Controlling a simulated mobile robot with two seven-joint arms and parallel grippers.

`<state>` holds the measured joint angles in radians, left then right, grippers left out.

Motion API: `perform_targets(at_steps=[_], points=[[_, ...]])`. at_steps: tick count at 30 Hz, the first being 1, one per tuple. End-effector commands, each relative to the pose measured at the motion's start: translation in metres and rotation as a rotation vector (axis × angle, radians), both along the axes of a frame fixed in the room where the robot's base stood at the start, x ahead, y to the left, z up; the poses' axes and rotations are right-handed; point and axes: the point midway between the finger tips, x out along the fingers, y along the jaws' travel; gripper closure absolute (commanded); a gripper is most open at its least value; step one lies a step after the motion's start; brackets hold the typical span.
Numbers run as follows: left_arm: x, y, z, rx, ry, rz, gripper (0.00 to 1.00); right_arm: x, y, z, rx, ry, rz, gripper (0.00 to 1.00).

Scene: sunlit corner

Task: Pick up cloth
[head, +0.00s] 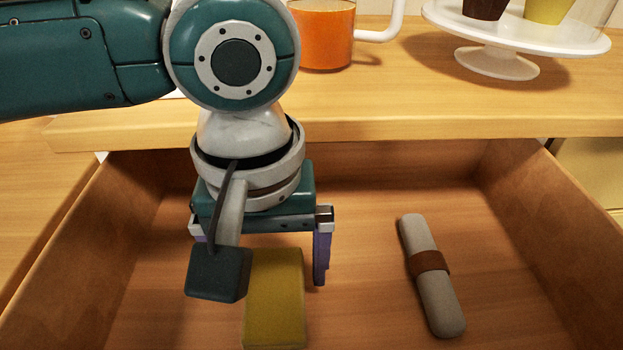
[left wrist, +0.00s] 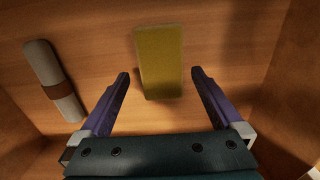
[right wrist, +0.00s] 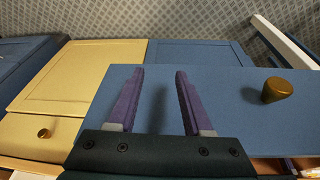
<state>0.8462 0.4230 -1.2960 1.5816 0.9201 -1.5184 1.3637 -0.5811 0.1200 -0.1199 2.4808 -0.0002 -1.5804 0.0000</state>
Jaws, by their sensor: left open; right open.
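A flat yellow block-like piece (head: 274,300), perhaps the folded cloth, lies in the open drawer. It also shows in the left wrist view (left wrist: 160,58), between and beyond the fingertips. A grey roll with a brown band (head: 432,274), which may also be cloth, lies to its right; in the left wrist view the roll (left wrist: 52,78) is at the left. My left gripper (head: 261,276) is open and empty above the drawer floor, over the yellow piece; one finger is hidden in the head view. My right gripper (right wrist: 159,71) is open and empty, outside the drawer.
The wooden drawer (head: 95,235) has raised side walls around both pieces. The counter (head: 400,110) behind it bears an orange mug (head: 323,35) and a white cake stand (head: 500,62). In the right wrist view, a blue front (right wrist: 225,105) with a brass knob (right wrist: 277,90) is near my right gripper.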

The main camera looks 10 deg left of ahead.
Motion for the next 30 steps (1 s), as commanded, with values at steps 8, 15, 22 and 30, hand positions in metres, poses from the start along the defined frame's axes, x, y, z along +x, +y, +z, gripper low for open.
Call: perform_targets(at_steps=[8, 15, 22, 30], points=[[0.0, 0.002, -0.033, 0.001, -0.001, -0.001, 0.0, 0.0, 0.0, -0.017, 0.0, 0.0, 0.0, 0.5], [0.0, 0.002, -0.032, 0.001, -0.001, -0.002, 0.05, 0.0, 0.0, -0.016, 0.0, 0.0, 0.0, 0.5], [0.0, 0.002, -0.032, 0.001, 0.0, -0.002, 0.3, 0.0, 0.0, -0.016, 0.0, 0.0, 0.0, 0.5], [0.0, 0.002, -0.032, 0.001, 0.0, -0.002, 0.61, 0.0, 0.0, -0.016, 0.0, 0.0, 0.0, 0.5]])
